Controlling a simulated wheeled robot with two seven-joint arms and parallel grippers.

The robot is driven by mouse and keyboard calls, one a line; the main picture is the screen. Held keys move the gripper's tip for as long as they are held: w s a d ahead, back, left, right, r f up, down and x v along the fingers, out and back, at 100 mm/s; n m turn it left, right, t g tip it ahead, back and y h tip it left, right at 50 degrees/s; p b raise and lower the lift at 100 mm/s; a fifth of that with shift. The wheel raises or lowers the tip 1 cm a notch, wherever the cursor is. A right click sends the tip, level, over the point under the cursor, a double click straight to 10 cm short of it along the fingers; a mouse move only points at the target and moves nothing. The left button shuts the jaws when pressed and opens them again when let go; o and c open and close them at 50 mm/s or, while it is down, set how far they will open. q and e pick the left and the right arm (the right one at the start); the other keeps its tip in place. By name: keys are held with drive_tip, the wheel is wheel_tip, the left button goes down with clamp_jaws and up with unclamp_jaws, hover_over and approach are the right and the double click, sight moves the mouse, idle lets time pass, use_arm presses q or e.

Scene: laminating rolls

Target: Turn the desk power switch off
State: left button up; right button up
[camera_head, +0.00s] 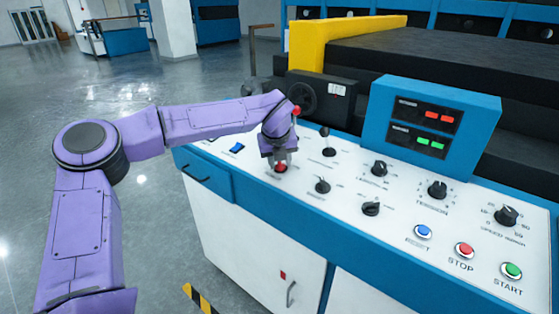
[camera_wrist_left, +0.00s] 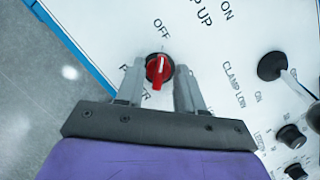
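The power switch is a red rotary knob on a black base on the white panel. It shows in the wrist view (camera_wrist_left: 159,68) and below my gripper in the head view (camera_head: 281,169). An OFF label lies above it in the wrist view, and a partly hidden label lies below it. The knob's pale mark runs roughly up the picture; its exact setting is hard to tell. My left gripper (camera_head: 280,158) points down at the knob. In the wrist view its two fingers (camera_wrist_left: 160,75) stand either side of the knob, apart, with small gaps. My right gripper is not in view.
A red-topped lever (camera_head: 296,112) and a black lever (camera_head: 325,133) stand close by. Several black knobs and the blue, red (camera_head: 465,250) and green (camera_head: 512,270) buttons spread right. A blue display box (camera_head: 430,125) stands behind.

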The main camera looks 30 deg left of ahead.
use_arm(q)
drive_tip(key=b+v, duration=0.1)
drive_tip(key=v, duration=0.9)
drive_tip(key=shift+r, duration=0.25)
drive_tip(key=shift+s+f, duration=0.1)
